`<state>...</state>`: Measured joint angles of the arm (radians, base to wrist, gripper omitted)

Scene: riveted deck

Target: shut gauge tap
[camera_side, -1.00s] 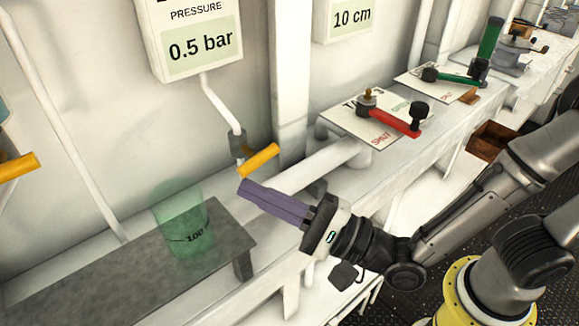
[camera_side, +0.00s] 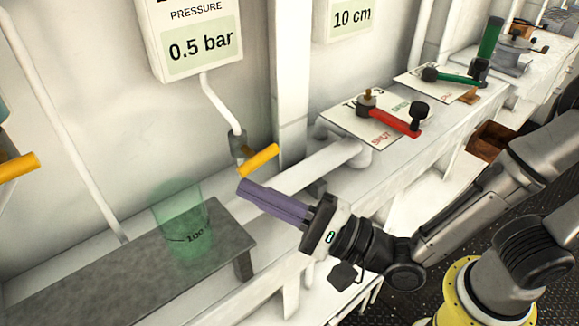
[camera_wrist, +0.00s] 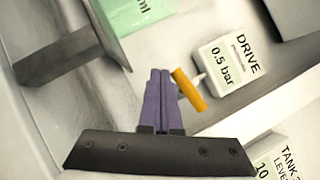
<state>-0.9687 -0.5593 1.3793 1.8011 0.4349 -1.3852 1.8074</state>
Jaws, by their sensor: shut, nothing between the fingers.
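The gauge tap has an orange-yellow handle (camera_side: 259,160) on a grey body (camera_side: 238,145) at the foot of the white pipe below the pressure display. The handle slants up to the right in the side view. In the wrist view the handle (camera_wrist: 189,90) lies just right of the fingertips. My gripper (camera_side: 240,190) is shut and empty, its purple fingers together. Its tips are just below the handle's lower left end in the side view; I cannot tell whether they touch. The fingers also show in the wrist view (camera_wrist: 160,75). The pressure display (camera_side: 200,42) reads 0.5 bar.
A green transparent beaker (camera_side: 182,222) stands on a grey shelf (camera_side: 90,275) at left. Another orange handle (camera_side: 15,165) is at the far left. A red-handled valve (camera_side: 390,118) and a green-handled one (camera_side: 455,77) sit on the bench at right.

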